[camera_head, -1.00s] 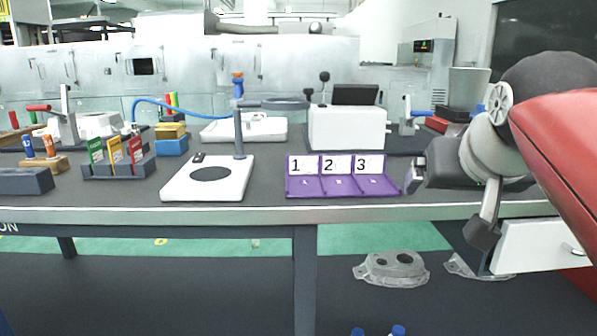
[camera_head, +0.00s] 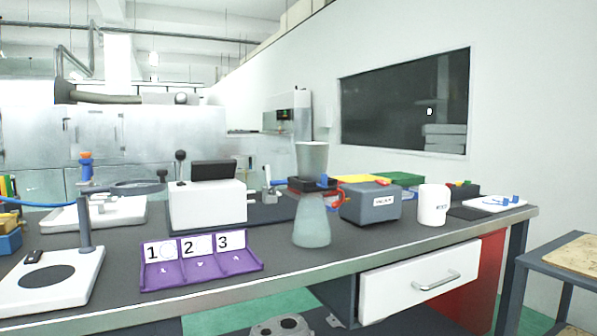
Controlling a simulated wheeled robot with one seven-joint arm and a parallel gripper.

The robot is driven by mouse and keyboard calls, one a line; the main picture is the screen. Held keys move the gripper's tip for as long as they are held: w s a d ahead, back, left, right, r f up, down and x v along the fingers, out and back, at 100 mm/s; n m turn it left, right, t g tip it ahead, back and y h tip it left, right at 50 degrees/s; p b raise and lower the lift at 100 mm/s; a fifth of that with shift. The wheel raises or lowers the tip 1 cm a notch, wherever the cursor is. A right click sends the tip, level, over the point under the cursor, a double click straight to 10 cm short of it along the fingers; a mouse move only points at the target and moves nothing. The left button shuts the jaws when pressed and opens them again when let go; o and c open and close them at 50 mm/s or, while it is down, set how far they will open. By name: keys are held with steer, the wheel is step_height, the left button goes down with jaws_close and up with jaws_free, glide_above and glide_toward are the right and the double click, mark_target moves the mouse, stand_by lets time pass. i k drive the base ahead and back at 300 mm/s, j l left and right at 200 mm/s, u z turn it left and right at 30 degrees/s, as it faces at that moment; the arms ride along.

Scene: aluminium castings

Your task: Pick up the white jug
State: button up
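A white cylindrical vessel (camera_head: 433,205), the likeliest match for the white jug, stands upright on the right part of the dark workbench (camera_head: 345,262). A dark mark shows on its side. I cannot make out a handle or spout clearly. A pale, frosted, cone-shaped vessel (camera_head: 312,223) stands nearer the front edge, left of it. My gripper is not in this view, so its state is hidden.
A grey box (camera_head: 371,204) stands just left of the white vessel, and a white tray (camera_head: 494,203) lies to its right. A purple numbered holder (camera_head: 202,264) and a white machine (camera_head: 207,205) are further left. A white drawer (camera_head: 420,281) hangs under the bench.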

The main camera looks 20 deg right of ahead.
mark_target(434, 200)
steer(key=l+z, duration=0.1)
steer(key=z, duration=1.35)
